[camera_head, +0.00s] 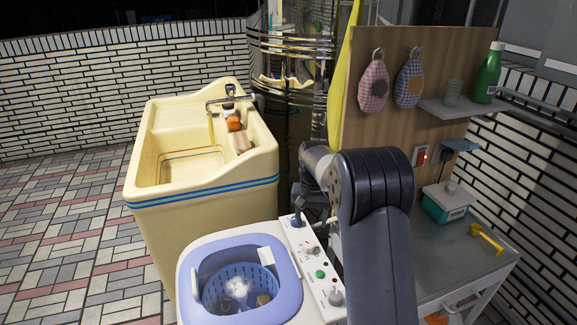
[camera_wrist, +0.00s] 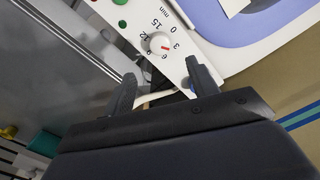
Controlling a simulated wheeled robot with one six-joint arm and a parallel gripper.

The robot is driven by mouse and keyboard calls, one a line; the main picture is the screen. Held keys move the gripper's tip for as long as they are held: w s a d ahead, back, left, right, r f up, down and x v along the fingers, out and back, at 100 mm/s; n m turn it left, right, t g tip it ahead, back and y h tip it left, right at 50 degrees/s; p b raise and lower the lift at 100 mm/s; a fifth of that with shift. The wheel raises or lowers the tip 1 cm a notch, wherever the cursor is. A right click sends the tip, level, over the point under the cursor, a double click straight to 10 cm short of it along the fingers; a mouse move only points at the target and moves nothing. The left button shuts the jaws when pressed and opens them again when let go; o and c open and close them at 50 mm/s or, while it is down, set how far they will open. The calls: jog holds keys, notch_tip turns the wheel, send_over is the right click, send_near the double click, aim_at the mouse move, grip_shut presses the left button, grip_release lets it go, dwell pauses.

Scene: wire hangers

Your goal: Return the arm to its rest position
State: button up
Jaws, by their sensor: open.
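My arm (camera_head: 370,200) reaches up from the bottom of the head view and bends left at its top. My gripper (camera_wrist: 161,68) shows two dark fingers spread apart in the wrist view, with nothing held between them. It is over the washing machine's white control panel (camera_wrist: 186,72), close to a white dial (camera_wrist: 160,43) with minute marks. I cannot tell whether the fingers touch the panel. In the head view my gripper is dark and small, beside the panel's far end, and partly hidden by my wrist.
The washing machine (camera_head: 205,262) holds a blue basket (camera_head: 252,277) with items inside. A cream sink (camera_head: 215,220) stands behind it. At right, a metal table (camera_head: 465,255) bears a teal box (camera_head: 445,204) and a yellow tool (camera_head: 486,239), below a wooden board (camera_head: 395,120). The tiled floor at left is clear.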

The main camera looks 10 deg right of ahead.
aim_at(310, 243)
notch_tip(310, 243, down, 10)
jog(key=shift+f+b, duration=0.15)
jog(key=shift+b, duration=0.3)
jog(key=shift+r, duration=0.25)
